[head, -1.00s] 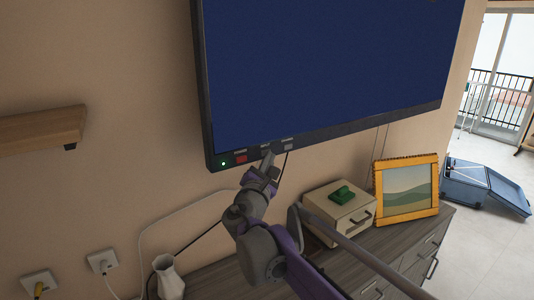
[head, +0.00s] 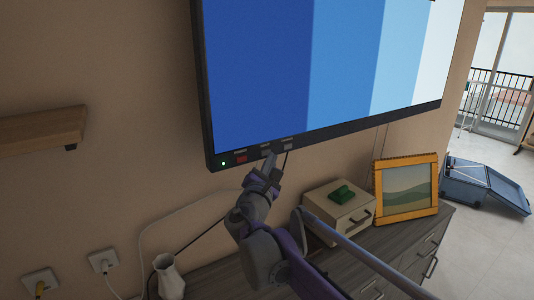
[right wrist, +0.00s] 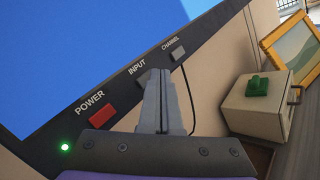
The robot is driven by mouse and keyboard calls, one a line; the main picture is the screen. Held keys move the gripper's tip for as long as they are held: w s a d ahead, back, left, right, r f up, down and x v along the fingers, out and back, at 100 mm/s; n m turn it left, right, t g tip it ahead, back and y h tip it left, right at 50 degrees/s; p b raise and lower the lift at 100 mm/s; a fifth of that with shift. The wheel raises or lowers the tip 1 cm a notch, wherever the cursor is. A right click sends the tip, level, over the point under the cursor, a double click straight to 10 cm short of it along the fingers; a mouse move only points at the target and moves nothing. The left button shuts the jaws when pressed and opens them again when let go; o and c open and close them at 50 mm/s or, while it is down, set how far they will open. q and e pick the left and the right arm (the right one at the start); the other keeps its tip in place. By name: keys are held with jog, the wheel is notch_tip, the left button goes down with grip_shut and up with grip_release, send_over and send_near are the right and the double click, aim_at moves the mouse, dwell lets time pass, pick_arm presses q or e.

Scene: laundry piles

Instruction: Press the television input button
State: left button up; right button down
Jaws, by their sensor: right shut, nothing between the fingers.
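The television (head: 255,80) hangs on the wall, lit with vertical bands from deep blue to near white. Its lower bezel carries a red POWER button (right wrist: 102,116), a grey INPUT button (right wrist: 143,79) and a grey CHANNEL button (right wrist: 178,53). My right gripper (head: 271,156) is shut and empty, its tips at the bezel's lower edge. In the right wrist view its fingertips (right wrist: 158,74) overlap the INPUT button and hide part of it. I cannot tell whether they touch it. My left gripper is not in view.
Below stands a grey cabinet (head: 400,250) with a cream box (head: 335,212), a green object (head: 341,193) on it, a yellow-framed picture (head: 405,187) and a white vase (head: 168,278). A wooden shelf (head: 40,130) is at left. A cable hangs near my gripper.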

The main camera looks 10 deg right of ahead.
jog(key=s, duration=0.2)
jog(key=s+d, duration=0.1)
jog(key=s+d+p, duration=0.1)
jog(key=s, duration=0.1)
jog(key=shift+s, duration=0.3)
jog(key=shift+d, duration=0.1)
dwell(1.0)
jog(key=s+d+f+m+g, duration=0.4)
jog(key=s+d+f+m, duration=0.1)
jog(key=s+f+m, duration=0.25)
jog(key=s+d+f+m+g, duration=0.4)
jog(key=s+f+m, duration=0.2)
jog(key=s+f, duration=0.25)
jog(key=s+a+f+m+g+y, duration=0.2)
jog(key=s+a+f+m+y, duration=0.2)
jog(key=s+f, duration=0.3)
jog(key=s+a+f+m+g+y, duration=0.2)
jog(key=s+a+f+m+y, duration=0.2)
jog(key=s+f+m, duration=0.2)
notch_tip(320, 180, down, 4)
jog(key=s, duration=0.2)
jog(key=shift+s+a+r, duration=0.2)
jog(key=shift+s+a, duration=0.1)
jog(key=shift+a, duration=0.1)
